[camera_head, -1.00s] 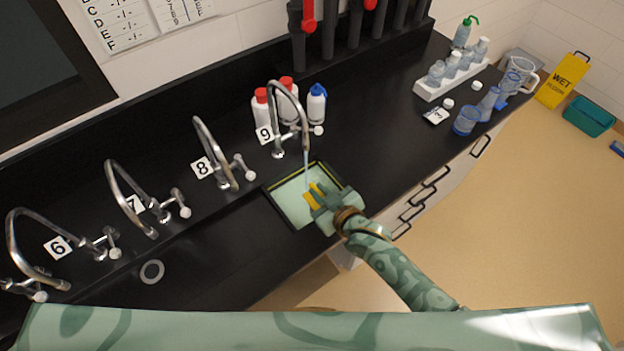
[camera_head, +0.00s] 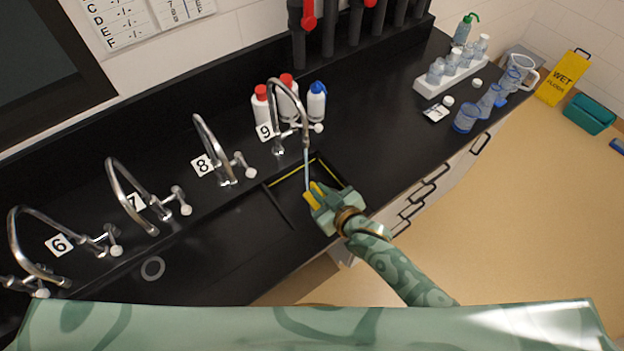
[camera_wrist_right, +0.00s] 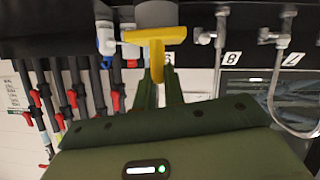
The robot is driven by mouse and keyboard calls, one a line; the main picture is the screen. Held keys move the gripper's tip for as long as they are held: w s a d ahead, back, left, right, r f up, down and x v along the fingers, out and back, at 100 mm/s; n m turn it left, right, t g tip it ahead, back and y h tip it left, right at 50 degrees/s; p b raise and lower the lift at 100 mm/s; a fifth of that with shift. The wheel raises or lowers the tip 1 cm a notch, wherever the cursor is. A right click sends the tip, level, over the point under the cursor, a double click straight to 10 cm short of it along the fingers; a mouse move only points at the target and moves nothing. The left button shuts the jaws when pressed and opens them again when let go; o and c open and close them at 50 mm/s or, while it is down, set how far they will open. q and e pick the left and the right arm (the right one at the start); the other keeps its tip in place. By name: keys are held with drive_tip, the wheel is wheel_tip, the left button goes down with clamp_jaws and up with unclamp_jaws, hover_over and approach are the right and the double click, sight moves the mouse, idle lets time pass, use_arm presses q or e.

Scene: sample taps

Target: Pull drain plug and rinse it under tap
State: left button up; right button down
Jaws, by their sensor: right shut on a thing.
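My right gripper (camera_head: 322,197) is shut on the yellow drain plug (camera_head: 311,193) at the sink. In the right wrist view the plug's yellow T-shaped handle (camera_wrist_right: 154,38) sits between the fingers, with a grey round part (camera_wrist_right: 156,13) just beyond it. Tap 9 (camera_head: 304,112) is running, and its thin stream (camera_head: 306,168) falls to or right beside the plug; exact contact is hard to tell. The sink (camera_head: 286,208) looks dark inside, with a yellow-green line along its walls. The drain hole is hidden. My left gripper is out of view.
Taps 8 (camera_head: 212,150), 7 (camera_head: 125,190) and 6 (camera_head: 20,240) stand to the left. Several bottles (camera_head: 287,98) stand behind tap 9. A white bottle rack (camera_head: 425,90) and blue beakers (camera_head: 466,119) are on the counter at right. A grey ring (camera_head: 153,268) lies at left.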

idle(0.3)
